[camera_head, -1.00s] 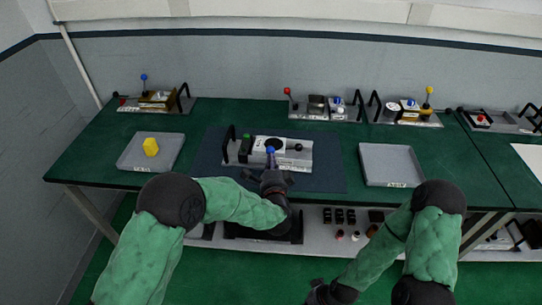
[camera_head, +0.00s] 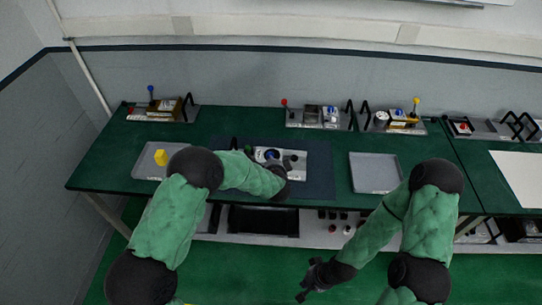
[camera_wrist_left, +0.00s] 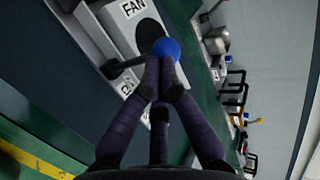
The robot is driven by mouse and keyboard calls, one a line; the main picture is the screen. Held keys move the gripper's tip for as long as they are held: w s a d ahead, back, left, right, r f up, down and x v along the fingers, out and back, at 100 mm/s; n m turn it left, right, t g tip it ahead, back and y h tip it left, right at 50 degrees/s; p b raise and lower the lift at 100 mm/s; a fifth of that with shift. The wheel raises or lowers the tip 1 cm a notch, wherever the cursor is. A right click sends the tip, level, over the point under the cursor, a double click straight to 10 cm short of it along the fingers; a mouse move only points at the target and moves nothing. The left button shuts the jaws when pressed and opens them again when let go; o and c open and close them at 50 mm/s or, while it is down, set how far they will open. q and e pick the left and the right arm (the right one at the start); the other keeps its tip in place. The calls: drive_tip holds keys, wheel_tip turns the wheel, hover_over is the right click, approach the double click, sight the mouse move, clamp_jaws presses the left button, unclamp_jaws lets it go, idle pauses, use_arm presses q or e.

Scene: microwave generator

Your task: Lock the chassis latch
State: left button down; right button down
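The chassis (camera_head: 297,163) is a light grey unit on the dark mat at the middle of the bench, partly hidden by my left arm. In the left wrist view its "FAN" label (camera_wrist_left: 133,8) and a dark lever (camera_wrist_left: 124,67) show. A blue ball knob (camera_wrist_left: 165,48) sits at the tips of my left gripper (camera_wrist_left: 164,72), whose fingers are drawn together on it. My right gripper (camera_head: 309,279) hangs empty in front of the bench, fingers apart.
A grey tray with a yellow block (camera_head: 161,157) stands left of the mat (camera_head: 318,184). An empty grey tray (camera_head: 375,173) stands to the right. Several other units with knobs and black handles line the back of the bench. Small parts sit on the lower shelf (camera_head: 350,238).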

use_arm(q)
drive_tip(key=w+p, duration=0.1)
drive_tip(key=p, duration=0.1)
drive_tip(key=shift+w+g+p, duration=0.25)
drive_tip(key=shift+g+p, duration=0.15)
drive_tip(key=shift+r, duration=0.15)
drive_tip(key=shift+r+p, duration=0.8)
drive_tip(key=shift+p, duration=0.2)
